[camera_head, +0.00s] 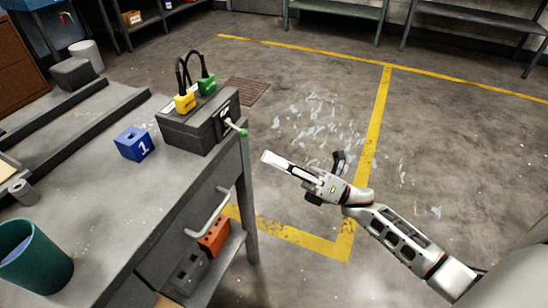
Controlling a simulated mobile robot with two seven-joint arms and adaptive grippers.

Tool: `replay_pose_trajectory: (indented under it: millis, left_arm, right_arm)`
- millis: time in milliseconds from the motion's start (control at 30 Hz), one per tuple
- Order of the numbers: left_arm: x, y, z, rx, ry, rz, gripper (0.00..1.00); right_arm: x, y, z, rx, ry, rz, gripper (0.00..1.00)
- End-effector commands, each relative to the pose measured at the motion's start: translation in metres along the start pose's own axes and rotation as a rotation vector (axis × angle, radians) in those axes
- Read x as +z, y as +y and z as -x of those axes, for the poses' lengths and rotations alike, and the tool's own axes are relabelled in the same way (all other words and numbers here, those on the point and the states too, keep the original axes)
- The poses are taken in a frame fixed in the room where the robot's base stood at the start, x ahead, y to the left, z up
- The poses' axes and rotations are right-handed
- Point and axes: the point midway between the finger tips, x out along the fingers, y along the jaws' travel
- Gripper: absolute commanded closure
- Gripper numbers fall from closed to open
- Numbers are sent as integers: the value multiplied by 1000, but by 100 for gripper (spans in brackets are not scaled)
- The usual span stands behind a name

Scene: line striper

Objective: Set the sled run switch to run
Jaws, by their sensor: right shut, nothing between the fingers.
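A dark grey box (190,130) stands at the far right end of the grey bench. On its right side a small lever with a green tip (243,132) sticks out to the right; it looks like the switch, but its labels are too small to read. My right gripper (268,158) is in the air just right of the bench edge, shut and empty. Its tip is a little right of and below the green lever tip in the picture, apart from it. My left gripper is not in view.
Yellow (185,103) and green (207,84) plugs with black cables sit on the box. Floor on the right is clear.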

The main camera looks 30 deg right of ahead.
Motion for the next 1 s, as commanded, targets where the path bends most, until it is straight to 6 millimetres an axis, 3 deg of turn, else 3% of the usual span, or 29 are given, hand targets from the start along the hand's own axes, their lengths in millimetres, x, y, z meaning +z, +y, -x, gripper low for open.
replay_pose_trajectory:
  millis: [200, 400, 700, 1000]
  left_arm:
    - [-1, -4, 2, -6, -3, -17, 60]
    - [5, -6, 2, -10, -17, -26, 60]
    - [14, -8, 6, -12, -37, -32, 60]
    - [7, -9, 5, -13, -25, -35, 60]
  right_arm:
    - [3, 3, -42, 6, -2, 4, 100]
    - [1, 1, -65, 3, -1, 1, 100]
    - [0, 0, -73, 0, 0, -1, 100]
    - [1, 2, -74, -4, 4, -1, 100]
